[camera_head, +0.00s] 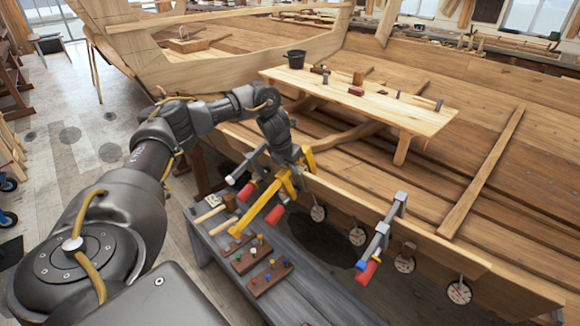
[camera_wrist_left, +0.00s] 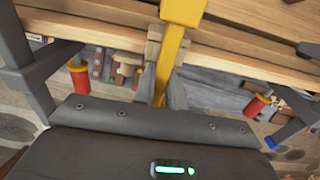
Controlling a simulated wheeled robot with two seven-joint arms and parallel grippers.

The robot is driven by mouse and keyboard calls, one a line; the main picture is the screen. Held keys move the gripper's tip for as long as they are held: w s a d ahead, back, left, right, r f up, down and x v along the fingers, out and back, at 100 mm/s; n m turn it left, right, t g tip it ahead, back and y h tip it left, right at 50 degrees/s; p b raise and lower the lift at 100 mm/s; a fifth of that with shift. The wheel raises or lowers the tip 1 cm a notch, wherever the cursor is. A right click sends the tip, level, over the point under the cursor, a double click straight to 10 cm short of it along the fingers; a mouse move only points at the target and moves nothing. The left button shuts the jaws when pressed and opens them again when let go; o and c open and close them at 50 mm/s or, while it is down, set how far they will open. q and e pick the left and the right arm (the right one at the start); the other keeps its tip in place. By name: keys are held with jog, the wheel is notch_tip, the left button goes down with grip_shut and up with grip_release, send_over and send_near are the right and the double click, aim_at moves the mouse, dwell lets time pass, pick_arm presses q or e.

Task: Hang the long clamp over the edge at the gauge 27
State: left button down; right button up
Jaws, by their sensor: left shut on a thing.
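The long clamp (camera_head: 286,184) is yellow. My left gripper (camera_head: 291,160) is shut on it at the hull's upper plank edge. In the left wrist view the yellow bar (camera_wrist_left: 168,62) runs between the fingers (camera_wrist_left: 162,92), with its wide head (camera_wrist_left: 183,10) over the planks. In the head view its long part slants down to the left, outside the hull; I cannot tell whether it rests on the edge. Round gauges hang along the edge (camera_head: 345,207): one (camera_head: 318,213) just right of the clamp, others (camera_head: 357,237), (camera_head: 405,262), (camera_head: 459,292) farther right. Their numbers are unreadable.
Grey clamps with red handles flank the yellow one, one at left (camera_head: 247,190) and one at right (camera_head: 380,238). A grey bench (camera_head: 215,250) below holds a mallet (camera_head: 212,211) and peg blocks (camera_head: 268,278). A plank table (camera_head: 415,118) stands inside the hull.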

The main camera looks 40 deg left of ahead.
dwell(0.9)
pick_arm(q)
jog(key=c, duration=1.4)
grip_release()
jog(key=shift+d, duration=0.15)
jog(key=shift+o, duration=0.2)
jog(key=shift+f, duration=0.1)
jog(key=shift+s+f, duration=0.15)
jog(key=shift+r, duration=0.35)
jog(key=b+v, duration=0.1)
jog(key=v, duration=0.3)
jog(key=shift+r, duration=0.25)
jog(key=p+v, duration=0.1)
jog(key=v, duration=0.5)
